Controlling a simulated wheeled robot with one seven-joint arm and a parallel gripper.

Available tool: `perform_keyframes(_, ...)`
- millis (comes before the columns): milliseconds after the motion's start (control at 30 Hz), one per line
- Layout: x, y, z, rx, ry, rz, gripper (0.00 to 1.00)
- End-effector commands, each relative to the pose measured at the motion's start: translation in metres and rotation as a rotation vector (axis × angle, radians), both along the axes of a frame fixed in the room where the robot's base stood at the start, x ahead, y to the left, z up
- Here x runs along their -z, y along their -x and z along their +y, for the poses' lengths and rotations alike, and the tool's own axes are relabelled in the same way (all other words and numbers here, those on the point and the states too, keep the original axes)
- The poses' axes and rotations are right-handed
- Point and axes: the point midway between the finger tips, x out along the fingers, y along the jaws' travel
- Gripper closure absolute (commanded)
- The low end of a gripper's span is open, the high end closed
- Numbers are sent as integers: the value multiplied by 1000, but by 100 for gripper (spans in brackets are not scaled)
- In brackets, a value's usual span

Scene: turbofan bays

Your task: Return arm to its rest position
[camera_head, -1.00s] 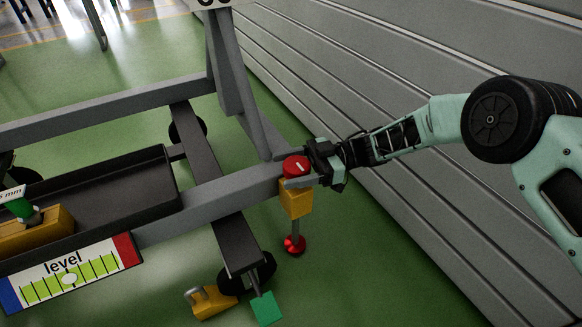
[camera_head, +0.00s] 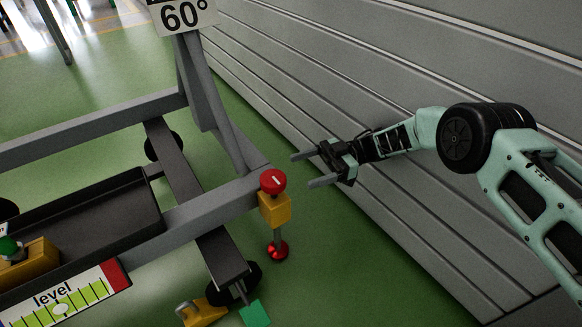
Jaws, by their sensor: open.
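My gripper (camera_head: 303,171) is at the centre right of the head view. Its two fingers are apart with nothing between them, and they point left. My arm reaches in from the right edge, in front of the grey panelled wall. The gripper is clear of the red knob (camera_head: 272,182), which sits on a yellow block (camera_head: 274,209) at the corner of the grey frame. A gap of floor and wall shows between the fingers and the knob.
The grey wheeled frame (camera_head: 200,207) fills the left, with a black tray (camera_head: 95,215), a level scale (camera_head: 65,300) and a 60° sign (camera_head: 183,16). A yellow pedal (camera_head: 201,313) and green tag (camera_head: 255,313) are low. The grey wall (camera_head: 400,60) runs behind my arm.

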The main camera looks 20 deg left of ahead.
Motion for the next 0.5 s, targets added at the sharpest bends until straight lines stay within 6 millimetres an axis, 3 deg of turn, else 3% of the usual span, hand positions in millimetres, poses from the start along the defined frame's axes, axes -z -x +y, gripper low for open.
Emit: perform_keyframes(500,0,-7,-9,-1,1,1,23)
